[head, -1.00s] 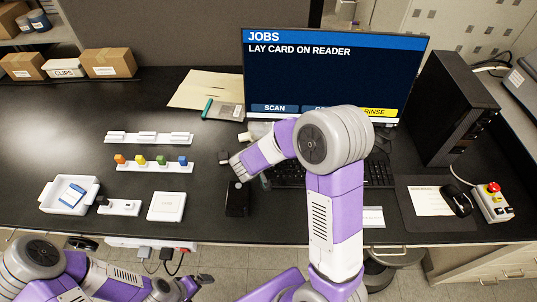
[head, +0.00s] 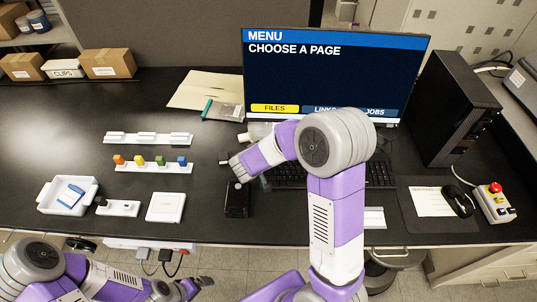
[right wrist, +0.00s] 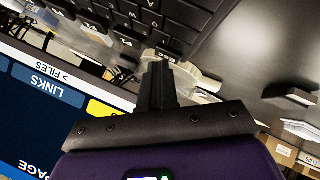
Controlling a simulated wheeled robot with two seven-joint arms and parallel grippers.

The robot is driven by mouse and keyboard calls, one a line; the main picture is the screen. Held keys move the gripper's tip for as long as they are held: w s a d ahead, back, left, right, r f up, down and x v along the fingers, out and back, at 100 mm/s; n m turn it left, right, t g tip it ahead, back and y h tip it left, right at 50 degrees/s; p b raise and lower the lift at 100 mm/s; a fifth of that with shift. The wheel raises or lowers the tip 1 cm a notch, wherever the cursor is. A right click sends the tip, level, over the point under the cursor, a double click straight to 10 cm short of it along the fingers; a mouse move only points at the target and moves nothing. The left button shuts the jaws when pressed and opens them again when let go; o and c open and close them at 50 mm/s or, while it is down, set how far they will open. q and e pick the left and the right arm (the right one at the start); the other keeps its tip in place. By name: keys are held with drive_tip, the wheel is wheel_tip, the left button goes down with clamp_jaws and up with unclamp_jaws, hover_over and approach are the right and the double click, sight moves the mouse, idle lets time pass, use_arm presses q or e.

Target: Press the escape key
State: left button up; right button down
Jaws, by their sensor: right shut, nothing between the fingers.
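The black keyboard (head: 288,176) lies in front of the monitor, partly hidden by my right arm. In the right wrist view its corner key, which looks like the escape key (right wrist: 168,53), is right at my fingertips; whether they touch it I cannot tell. My right gripper (right wrist: 158,68) is shut and empty; in the head view (head: 226,162) it is at the keyboard's left end. The monitor (head: 330,70) reads "MENU, CHOOSE A PAGE", with FILES in yellow. My left gripper (head: 190,287) is low at the bottom left, away from the desk items; its jaws are unclear.
A small black box (head: 237,203) stands just in front of my right gripper. A rack of coloured pieces (head: 153,168) and a white tray (head: 48,195) lie left. A mouse (head: 459,201) and a red-button box (head: 495,203) are right.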

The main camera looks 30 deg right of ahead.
drive_tip(key=shift+s+r, duration=0.1)
drive_tip(key=shift+r, duration=0.65)
drive_tip(key=shift+s+a+r+p, duration=0.1)
drive_tip(key=shift+r+p, duration=0.4)
drive_tip(key=shift+r, duration=0.8)
drive_tip(key=shift+s+r+p, duration=0.1)
drive_tip(key=shift+r+p, duration=0.4)
drive_tip(key=shift+r, duration=0.75)
